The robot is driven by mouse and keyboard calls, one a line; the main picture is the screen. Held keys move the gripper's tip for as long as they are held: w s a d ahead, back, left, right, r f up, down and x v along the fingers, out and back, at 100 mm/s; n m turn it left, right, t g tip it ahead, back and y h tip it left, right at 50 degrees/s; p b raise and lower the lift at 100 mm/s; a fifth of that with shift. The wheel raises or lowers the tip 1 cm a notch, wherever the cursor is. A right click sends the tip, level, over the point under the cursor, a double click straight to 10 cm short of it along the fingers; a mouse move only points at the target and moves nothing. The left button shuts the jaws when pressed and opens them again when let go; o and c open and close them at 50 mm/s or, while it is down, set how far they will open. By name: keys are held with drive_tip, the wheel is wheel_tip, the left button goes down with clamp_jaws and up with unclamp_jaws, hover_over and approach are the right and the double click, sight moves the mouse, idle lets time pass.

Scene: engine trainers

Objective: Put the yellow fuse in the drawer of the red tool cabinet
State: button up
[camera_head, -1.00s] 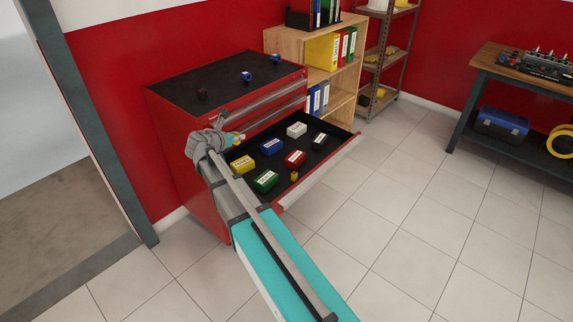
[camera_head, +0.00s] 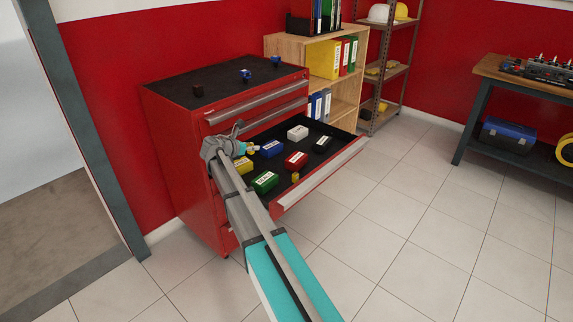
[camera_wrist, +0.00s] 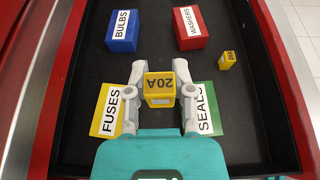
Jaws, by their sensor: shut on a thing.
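My gripper (camera_wrist: 160,95) is shut on a yellow fuse (camera_wrist: 160,88) marked 20A, held between its two fingers in the wrist view. In the head view my gripper (camera_head: 247,149) is over the left part of the open drawer (camera_head: 325,172) of the red tool cabinet (camera_head: 185,130). In the wrist view the held fuse is over the dark drawer floor, between the yellow FUSES box (camera_wrist: 108,110) and the green SEALS box (camera_wrist: 206,108); my fingers partly cover both boxes. Its height above the floor is hard to tell. Another small yellow fuse (camera_wrist: 227,60) stands in the drawer.
The drawer also holds a blue BULBS box (camera_wrist: 123,31), a red WASHERS box (camera_wrist: 189,28), a white box (camera_head: 297,132) and a black box (camera_head: 322,143). Closed drawer fronts (camera_head: 255,104) are above the open drawer.

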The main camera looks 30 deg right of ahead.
drive_tip(key=shift+d, duration=0.1)
idle(0.3)
drive_tip(key=w+a+f+b+x, duration=0.15)
drive_tip(key=b+x, duration=0.25)
drive_tip(key=x, duration=0.5)
drive_tip(key=b, duration=0.4)
hover_over(273, 162)
drive_tip(key=s+a, duration=0.1)
drive_tip(key=a, duration=0.1)
wheel_tip(273, 162, down, 3)
drive_tip(key=shift+s+d+f, duration=0.1)
drive_tip(key=shift+d+f, duration=0.05)
drive_tip(key=shift+f, duration=0.05)
drive_tip(key=shift+w+d+f+b, duration=0.25)
drive_tip(key=shift+d+f+b, duration=0.15)
drive_tip(key=shift+d+b, duration=0.1)
drive_tip(key=shift+w+d+f+b, duration=0.15)
drive_tip(key=shift+f+b, duration=0.3)
drive_tip(key=shift+w+d+f+b, duration=0.1)
drive_tip(key=shift+d+f+b, duration=0.05)
drive_tip(key=shift+f+b, duration=1.4)
drive_tip(key=shift+f, duration=0.1)
